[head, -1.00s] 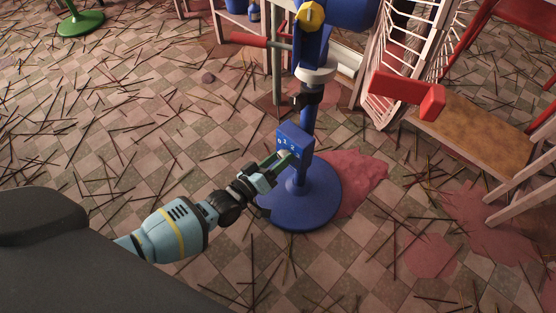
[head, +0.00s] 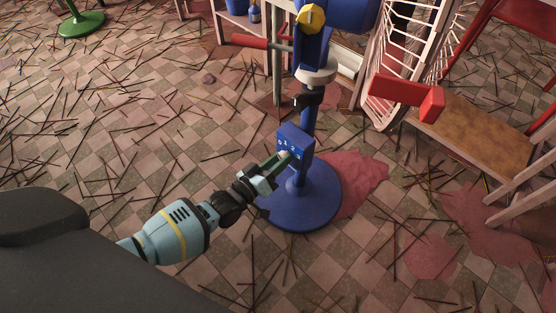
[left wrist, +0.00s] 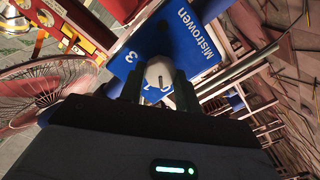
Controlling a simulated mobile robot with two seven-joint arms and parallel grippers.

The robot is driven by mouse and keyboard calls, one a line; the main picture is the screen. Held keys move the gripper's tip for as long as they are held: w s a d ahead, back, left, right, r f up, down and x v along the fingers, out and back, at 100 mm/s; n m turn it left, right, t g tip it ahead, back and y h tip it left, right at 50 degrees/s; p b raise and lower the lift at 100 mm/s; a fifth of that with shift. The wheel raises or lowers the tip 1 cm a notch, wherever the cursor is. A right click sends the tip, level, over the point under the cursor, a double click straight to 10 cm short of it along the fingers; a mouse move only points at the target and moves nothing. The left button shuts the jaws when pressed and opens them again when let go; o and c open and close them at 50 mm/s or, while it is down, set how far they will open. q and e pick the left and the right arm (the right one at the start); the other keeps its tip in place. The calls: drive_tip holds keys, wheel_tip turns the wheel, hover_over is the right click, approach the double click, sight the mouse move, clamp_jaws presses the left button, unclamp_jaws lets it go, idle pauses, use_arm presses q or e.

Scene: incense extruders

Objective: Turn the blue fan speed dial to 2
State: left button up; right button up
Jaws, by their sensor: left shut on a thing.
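The blue fan (head: 305,196) stands on its round blue base, with a blue control box (head: 295,139) on its post. White numbers show on the box's front. In the left wrist view the box face (left wrist: 178,38) reads "Mistrowen" with a 3 beside the dial. The pale speed dial (left wrist: 159,74) is between the fingers of my left gripper (left wrist: 158,82), which is shut on it. In the head view my left gripper (head: 282,163) reaches the box from the lower left and hides the dial. The dial's exact setting is hard to read. My right gripper is not in view.
A pinkish-red patch (head: 358,178) lies beside the fan base. A white wire rack (head: 398,75), a red-handled item (head: 405,95) and a brown-topped stool or bench (head: 490,135) stand right. Thin sticks litter the tiled floor. A green base (head: 80,24) is far left.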

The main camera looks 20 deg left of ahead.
use_arm(q)
drive_tip(key=shift+s+d+m+p, duration=0.1)
drive_tip(key=shift+m+p, duration=0.3)
drive_tip(key=shift+m, duration=6.7)
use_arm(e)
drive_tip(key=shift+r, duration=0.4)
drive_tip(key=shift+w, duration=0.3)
use_arm(q)
drive_tip(key=o, duration=1)
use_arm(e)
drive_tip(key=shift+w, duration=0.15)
